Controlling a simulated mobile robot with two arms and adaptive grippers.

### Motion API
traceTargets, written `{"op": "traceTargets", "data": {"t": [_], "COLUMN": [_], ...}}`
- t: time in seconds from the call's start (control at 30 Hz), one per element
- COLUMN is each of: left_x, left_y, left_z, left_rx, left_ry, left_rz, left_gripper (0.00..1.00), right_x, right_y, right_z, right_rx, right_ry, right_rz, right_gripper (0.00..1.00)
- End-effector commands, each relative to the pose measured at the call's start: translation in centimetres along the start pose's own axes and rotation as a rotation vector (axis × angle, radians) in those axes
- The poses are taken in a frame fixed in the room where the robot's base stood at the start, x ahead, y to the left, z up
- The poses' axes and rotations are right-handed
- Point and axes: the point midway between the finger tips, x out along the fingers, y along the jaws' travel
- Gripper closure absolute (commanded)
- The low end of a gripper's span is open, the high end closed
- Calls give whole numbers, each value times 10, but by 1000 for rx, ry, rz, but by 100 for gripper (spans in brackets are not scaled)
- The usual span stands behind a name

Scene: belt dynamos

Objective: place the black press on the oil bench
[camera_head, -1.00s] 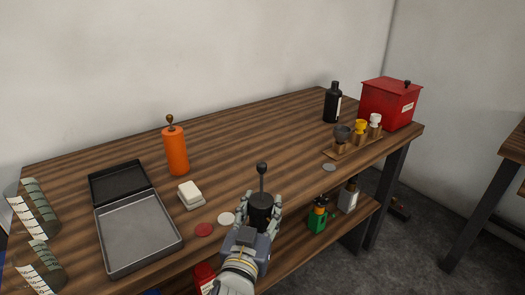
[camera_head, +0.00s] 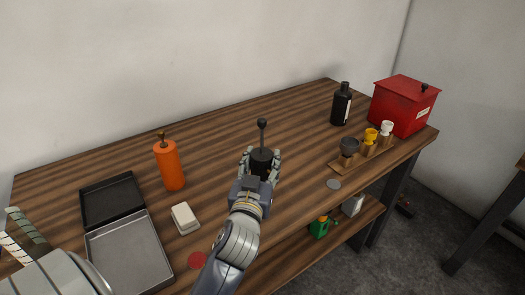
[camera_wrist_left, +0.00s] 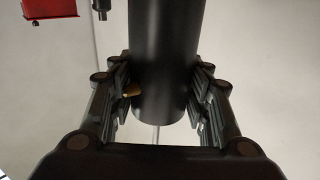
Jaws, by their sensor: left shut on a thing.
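The black press (camera_head: 262,160) is a dark cylinder with a thin rod and a round knob on top, upright at the middle of the head view. My left gripper (camera_head: 261,153) is shut around its body. The press appears over the wooden bench (camera_head: 240,125). Its base is hidden behind the gripper, so I cannot tell whether it touches the top. In the left wrist view the black cylinder (camera_wrist_left: 163,60) stands between both fingers, with a small brass-coloured piece (camera_wrist_left: 132,89) beside it. My right gripper is not in view.
An orange bottle (camera_head: 169,166), white block (camera_head: 185,218) and open grey tray (camera_head: 125,250) stand left. A black bottle (camera_head: 341,106), red box (camera_head: 403,104) and wooden rack (camera_head: 350,164) with small pieces stand right. The bench top behind the press is clear.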

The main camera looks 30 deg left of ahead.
Motion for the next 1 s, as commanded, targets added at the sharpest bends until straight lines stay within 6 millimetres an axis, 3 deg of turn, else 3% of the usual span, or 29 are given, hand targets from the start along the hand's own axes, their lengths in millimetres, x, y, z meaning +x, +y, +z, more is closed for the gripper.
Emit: {"op": "traceTargets", "data": {"t": [0.3, 0.5, 0.67, 1.0], "left_x": [73, 102, 109, 109], "left_y": [-15, -20, -22, -22], "left_z": [1, 5, 9, 43], "left_rx": [3, 2, 0, -1], "left_ry": [6, 6, 5, 4], "left_rz": [-1, 0, 0, 0], "left_gripper": [100, 100, 100, 100], "right_x": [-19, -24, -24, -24], "right_y": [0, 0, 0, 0], "right_z": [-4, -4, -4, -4], "right_rx": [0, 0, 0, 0], "right_ry": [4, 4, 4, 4], "right_rz": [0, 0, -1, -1], "right_gripper": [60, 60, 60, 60]}}
